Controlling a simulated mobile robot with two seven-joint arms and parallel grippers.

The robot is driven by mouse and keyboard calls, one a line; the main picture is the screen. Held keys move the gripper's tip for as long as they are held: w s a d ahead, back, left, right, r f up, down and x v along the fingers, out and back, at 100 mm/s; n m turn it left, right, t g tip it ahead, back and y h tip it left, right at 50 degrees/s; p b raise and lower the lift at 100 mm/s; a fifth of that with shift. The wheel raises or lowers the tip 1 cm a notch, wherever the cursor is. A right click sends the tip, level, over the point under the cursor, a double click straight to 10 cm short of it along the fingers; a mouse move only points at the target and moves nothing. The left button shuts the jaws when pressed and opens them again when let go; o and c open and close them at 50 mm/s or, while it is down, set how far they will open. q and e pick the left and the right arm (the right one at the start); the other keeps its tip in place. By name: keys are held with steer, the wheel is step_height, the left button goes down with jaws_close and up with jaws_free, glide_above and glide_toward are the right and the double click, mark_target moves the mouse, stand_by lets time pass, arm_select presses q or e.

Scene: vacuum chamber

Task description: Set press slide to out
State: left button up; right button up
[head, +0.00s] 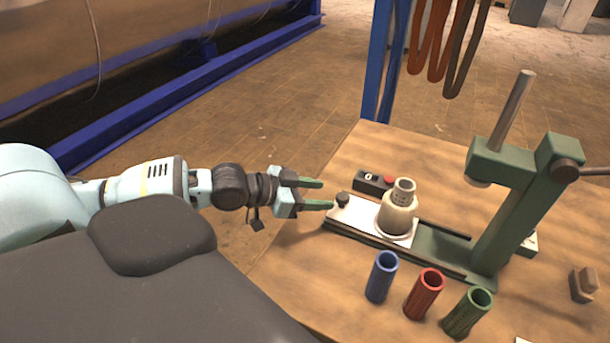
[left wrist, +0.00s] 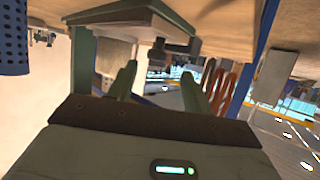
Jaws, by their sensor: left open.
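The press slide (head: 357,217) is a white plate on dark rails, with a small black knob (head: 343,199) at its left end. It carries a beige stepped fixture (head: 397,210). The plate lies left of the green press (head: 515,205), and the fixture stands clear of the ram. My left gripper (head: 327,194) is open and empty, with its green fingertips just left of the knob. I cannot tell whether they touch it. My right gripper is not in view.
Blue (head: 381,277), red (head: 424,294) and green (head: 467,312) sleeves stand along the table's front. A black box with a red button (head: 374,183) sits behind the slide. A blue post (head: 378,60) rises behind the wooden table (head: 345,160). A brown block (head: 583,285) lies at right.

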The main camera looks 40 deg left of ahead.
arm_select(q)
steer(key=shift+p+v, duration=0.4)
steer(key=shift+v, duration=1)
steer(key=shift+r, duration=0.1)
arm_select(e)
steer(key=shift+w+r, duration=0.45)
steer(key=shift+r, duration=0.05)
arm_select(q)
steer(key=shift+s, duration=0.1)
